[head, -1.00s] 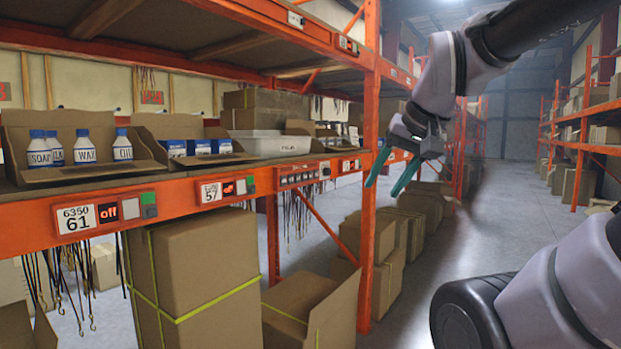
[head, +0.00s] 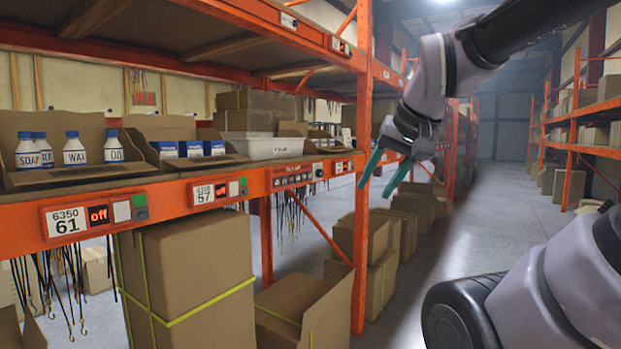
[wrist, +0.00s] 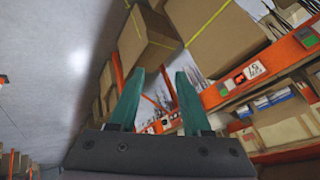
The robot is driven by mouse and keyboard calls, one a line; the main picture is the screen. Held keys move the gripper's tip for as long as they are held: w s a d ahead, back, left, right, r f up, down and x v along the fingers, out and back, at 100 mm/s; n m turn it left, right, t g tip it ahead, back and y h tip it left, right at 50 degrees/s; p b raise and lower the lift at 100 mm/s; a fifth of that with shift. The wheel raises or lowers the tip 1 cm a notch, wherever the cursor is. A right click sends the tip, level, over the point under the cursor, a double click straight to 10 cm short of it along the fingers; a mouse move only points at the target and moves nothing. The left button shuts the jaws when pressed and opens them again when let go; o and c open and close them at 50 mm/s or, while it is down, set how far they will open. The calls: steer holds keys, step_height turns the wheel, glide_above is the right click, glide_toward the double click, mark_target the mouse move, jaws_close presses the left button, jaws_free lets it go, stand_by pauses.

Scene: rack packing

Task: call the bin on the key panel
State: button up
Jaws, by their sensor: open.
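The key panel (head: 293,177), a dark strip with a row of small keys and a round knob at its right end, is on the orange front beam of the rack. Part of it seems to show low between the fingers in the wrist view (wrist: 160,125). My gripper (head: 377,191), with two green fingers spread apart and empty, hangs in the aisle to the right of the panel, apart from it. Its fingers also show in the wrist view (wrist: 160,72). A grey-white bin (head: 272,147) sits on the shelf above the panel.
Label panels 61 (head: 95,216) and 57 (head: 217,191) with red displays and buttons sit further left on the beam. An orange upright (head: 362,210) stands between the key panel and my gripper in the picture. Cartons (head: 193,275) fill the space below. The aisle floor (head: 470,235) is clear.

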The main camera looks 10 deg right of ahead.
jaws_close()
stand_by(1.5)
